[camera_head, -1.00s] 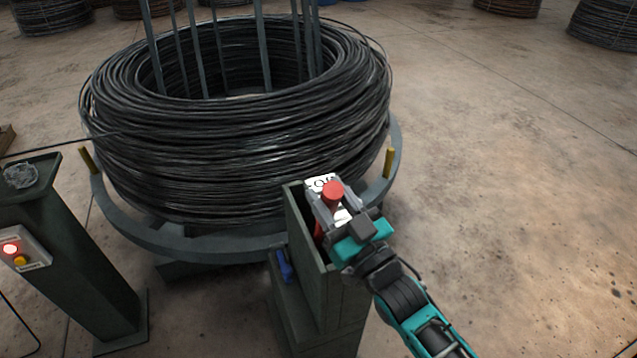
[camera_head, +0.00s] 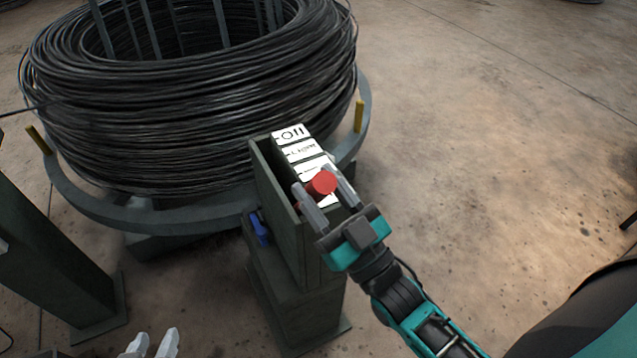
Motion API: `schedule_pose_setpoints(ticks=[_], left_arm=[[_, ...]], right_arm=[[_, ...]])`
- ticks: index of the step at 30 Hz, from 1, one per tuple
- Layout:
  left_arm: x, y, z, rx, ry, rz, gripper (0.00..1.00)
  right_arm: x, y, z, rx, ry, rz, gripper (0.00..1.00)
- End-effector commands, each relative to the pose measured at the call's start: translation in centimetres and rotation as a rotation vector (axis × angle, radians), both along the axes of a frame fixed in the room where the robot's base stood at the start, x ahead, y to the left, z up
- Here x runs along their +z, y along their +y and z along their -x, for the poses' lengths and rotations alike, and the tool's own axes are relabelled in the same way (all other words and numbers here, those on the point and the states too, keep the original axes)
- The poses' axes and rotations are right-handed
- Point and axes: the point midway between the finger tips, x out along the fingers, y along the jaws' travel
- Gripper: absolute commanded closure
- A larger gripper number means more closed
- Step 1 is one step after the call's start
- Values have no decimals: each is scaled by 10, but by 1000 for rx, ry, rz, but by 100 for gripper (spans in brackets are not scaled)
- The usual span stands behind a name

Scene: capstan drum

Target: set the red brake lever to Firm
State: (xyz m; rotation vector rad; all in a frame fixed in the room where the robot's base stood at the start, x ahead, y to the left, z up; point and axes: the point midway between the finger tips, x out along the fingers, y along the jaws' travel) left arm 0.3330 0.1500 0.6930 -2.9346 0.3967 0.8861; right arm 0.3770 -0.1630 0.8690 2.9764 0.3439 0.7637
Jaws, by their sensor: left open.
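The red brake lever's round knob (camera_head: 321,182) stands over the lower part of a label strip in a dark green housing (camera_head: 268,180). The top label (camera_head: 293,134) reads like Off and the one below it (camera_head: 301,151) like Light. A third label (camera_head: 309,168) is partly hidden by the knob, and lower ones mostly by my gripper. My left gripper (camera_head: 152,343) is open and empty at the bottom edge, away from the lever.
A large coil of black wire (camera_head: 190,100) sits on a grey round stand (camera_head: 150,217) behind the housing, with yellow posts (camera_head: 359,116) on its rim. A blue handle (camera_head: 259,228) is on the housing's left side. A dark green pedestal (camera_head: 55,260) stands left. Floor at right is clear.

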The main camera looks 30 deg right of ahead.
Motion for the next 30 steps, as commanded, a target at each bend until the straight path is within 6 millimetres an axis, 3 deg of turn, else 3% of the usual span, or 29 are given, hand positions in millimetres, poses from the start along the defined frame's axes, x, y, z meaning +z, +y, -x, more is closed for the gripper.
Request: schedule_pose_setpoints(ticks=[5,16,30], left_arm=[[-3,0,3,1,8,0,57],[-6,0,4,4,14,2,57],[-9,-1,3,7,12,8,57]], right_arm=[[0,0,0,0,1,-1,39],[-5,-3,8,0,3,-2,39],[-50,-24,90,0,4,0,39]])
